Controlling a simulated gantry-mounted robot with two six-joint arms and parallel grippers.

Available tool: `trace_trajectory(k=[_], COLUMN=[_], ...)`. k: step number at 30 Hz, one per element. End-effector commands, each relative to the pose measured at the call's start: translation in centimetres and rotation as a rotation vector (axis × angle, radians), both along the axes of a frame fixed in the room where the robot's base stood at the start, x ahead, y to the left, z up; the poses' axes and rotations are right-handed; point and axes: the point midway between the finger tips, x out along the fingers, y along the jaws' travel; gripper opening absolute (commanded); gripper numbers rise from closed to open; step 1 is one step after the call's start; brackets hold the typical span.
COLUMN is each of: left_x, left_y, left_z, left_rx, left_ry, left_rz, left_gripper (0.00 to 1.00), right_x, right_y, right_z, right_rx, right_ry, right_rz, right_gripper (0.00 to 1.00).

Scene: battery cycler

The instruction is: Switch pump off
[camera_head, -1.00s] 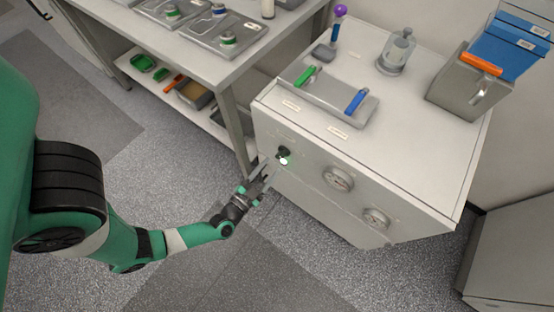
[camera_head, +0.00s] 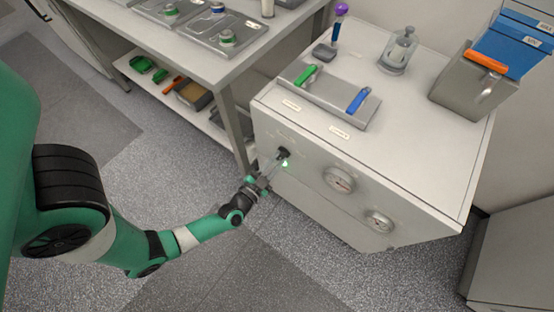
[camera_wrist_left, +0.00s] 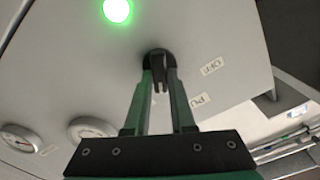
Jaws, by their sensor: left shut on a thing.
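The pump cabinet (camera_head: 330,185) is a white box with a black rotary knob (camera_head: 284,153) at the left of its front panel. A green lamp (camera_head: 285,164) glows just below the knob; it also shows bright in the left wrist view (camera_wrist_left: 117,10). My left gripper (camera_head: 272,166) reaches the panel from the left. In the left wrist view my left gripper (camera_wrist_left: 160,76) is shut on the black knob (camera_wrist_left: 158,57), with one finger on each side. Labels (camera_wrist_left: 212,66) are beside the knob, partly readable. My right gripper is not in view.
Two round gauges (camera_head: 339,179) (camera_head: 378,221) are on the same panel to the right. The cabinet top holds a tray with green and blue handles (camera_head: 357,100), a glass vessel (camera_head: 398,50) and a grey bin (camera_head: 465,90). A bench (camera_head: 228,65) stands left. The floor in front is clear.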

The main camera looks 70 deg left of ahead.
Motion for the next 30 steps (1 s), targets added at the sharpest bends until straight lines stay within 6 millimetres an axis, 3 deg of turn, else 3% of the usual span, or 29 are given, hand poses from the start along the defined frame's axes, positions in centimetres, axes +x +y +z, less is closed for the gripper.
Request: trace_trajectory(k=[14,30], left_x=[-0.04,-0.19], left_y=[0.03,0.23], left_z=[-0.01,-0.09], left_rx=[-0.058,-0.418], left_ry=[-0.038,-0.285], left_rz=[0.001,0.002], left_gripper=[0.00,0.00], right_x=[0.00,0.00], right_y=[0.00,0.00], right_z=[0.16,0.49], right_rx=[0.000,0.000], right_ry=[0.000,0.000], right_rz=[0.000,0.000], right_gripper=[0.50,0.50])
